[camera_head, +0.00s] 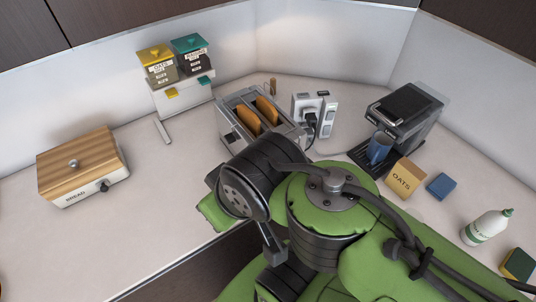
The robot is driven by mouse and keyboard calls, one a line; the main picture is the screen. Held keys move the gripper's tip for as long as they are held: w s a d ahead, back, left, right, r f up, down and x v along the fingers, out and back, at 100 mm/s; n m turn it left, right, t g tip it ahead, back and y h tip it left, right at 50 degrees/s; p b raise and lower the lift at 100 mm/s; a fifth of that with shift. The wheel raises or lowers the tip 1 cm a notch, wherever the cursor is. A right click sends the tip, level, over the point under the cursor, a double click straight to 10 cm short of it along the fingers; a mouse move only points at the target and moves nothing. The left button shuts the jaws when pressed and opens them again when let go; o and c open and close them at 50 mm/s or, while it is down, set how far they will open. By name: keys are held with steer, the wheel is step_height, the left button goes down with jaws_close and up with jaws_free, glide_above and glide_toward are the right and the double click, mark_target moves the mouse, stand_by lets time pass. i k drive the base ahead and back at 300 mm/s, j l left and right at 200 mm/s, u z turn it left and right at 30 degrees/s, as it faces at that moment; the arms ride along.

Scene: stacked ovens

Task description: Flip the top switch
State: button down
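A white outlet unit (302,104) stands against the back of the counter, right of the toaster, with a black plug and cord in it. A narrow white panel (329,120) beside the plug has small grey marks that may be switches; they are too small to tell which is the top switch or how it is set. My green and black arm fills the lower middle of the view, in front of the counter. I cannot make out my gripper's fingers; they are not visible in this view.
A toaster (228,104) with bread slices stands behind my arm. A bread box (82,165) is left. The counter's left middle is clear.

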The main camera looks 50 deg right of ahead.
mark_target(330, 115)
steer(key=z, duration=1.9)
